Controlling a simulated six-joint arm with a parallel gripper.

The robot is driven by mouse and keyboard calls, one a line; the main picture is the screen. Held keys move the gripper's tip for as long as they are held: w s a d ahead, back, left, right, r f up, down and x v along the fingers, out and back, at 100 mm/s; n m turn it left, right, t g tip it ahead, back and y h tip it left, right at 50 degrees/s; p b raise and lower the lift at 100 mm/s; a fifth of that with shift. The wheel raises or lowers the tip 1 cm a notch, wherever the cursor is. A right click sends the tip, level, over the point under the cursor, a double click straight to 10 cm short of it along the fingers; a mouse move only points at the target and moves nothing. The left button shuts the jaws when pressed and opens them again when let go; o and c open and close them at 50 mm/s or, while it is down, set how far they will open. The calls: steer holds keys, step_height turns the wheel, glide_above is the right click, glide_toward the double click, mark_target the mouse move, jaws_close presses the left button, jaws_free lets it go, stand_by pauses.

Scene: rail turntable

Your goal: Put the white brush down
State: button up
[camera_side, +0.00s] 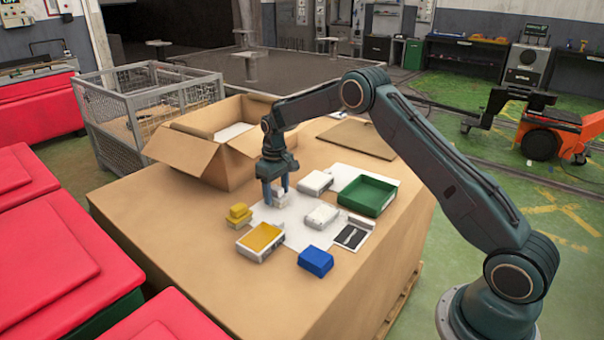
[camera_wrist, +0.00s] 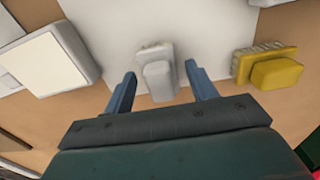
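The white brush (camera_side: 279,199) stands on the white sheet on the big cardboard block. In the wrist view, the white brush (camera_wrist: 157,76) lies between my two blue fingers. My gripper (camera_side: 278,188) points down over it, and in the wrist view my gripper (camera_wrist: 160,76) is open, with a visible gap on each side of the brush. The brush's base appears to rest on the sheet; its underside is hidden. A yellow brush (camera_side: 240,214) sits to the left, and it also shows at the right of the wrist view (camera_wrist: 275,72).
White boxes (camera_side: 315,182) (camera_side: 322,216), a green tray (camera_side: 390,195), a yellow-topped white box (camera_side: 260,241), a blue block (camera_side: 315,262) and a black-and-white item (camera_side: 352,237) surround the sheet (camera_side: 285,222). An open carton (camera_side: 190,160) stands behind left. The block's front left is clear.

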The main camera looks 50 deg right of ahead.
mark_target(276, 187)
steer(key=shift+r, duration=0.2)
step_height(276, 187, up, 12)
stand_by(0.9)
stand_by(0.5)
steer(key=s+a+r+t, duration=0.1)
steer(key=s+a+r, duration=0.3)
steer(key=s+r, duration=0.45)
steer(key=s+a+r+t, duration=0.2)
steer(key=s+a+r, duration=0.1)
steer(key=s+r, duration=0.55)
steer(key=s+a+f+t, duration=0.1)
steer(key=s+a+f, duration=0.1)
steer(key=s, duration=1)
steer(key=s+a+f+t, duration=0.1)
steer(key=s+a+f, duration=0.1)
steer(key=s, duration=0.9)
steer(key=shift+s+f+t, duration=0.3)
steer(key=shift+s, duration=0.1)
